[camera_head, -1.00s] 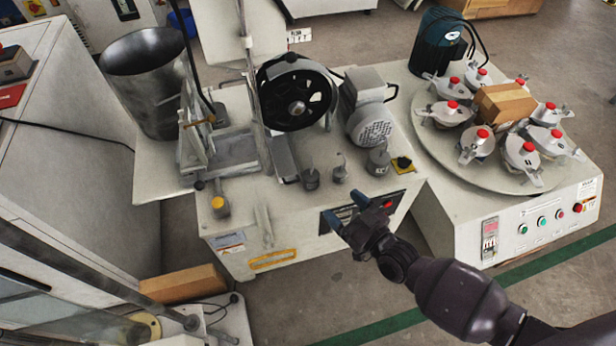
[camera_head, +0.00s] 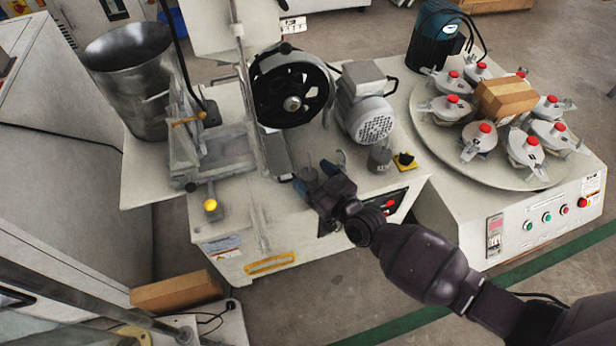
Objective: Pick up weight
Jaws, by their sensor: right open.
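The small grey metal weights stand on the top of the white machine (camera_head: 222,222). One weight (camera_head: 379,159) shows clearly to the right of my right gripper (camera_head: 318,175). Another weight (camera_head: 308,174) shows only in part at the gripper's fingers, and a third seems hidden behind the gripper. My right gripper is open, with its blue-tipped fingers over the machine's front edge. I cannot tell whether a finger touches a weight. My left gripper is not in view.
A black wheel (camera_head: 291,92) and a grey motor (camera_head: 367,113) stand behind the weights. A yellow-and-black switch (camera_head: 405,161) is to their right. A metal bucket (camera_head: 130,80) stands at the left.

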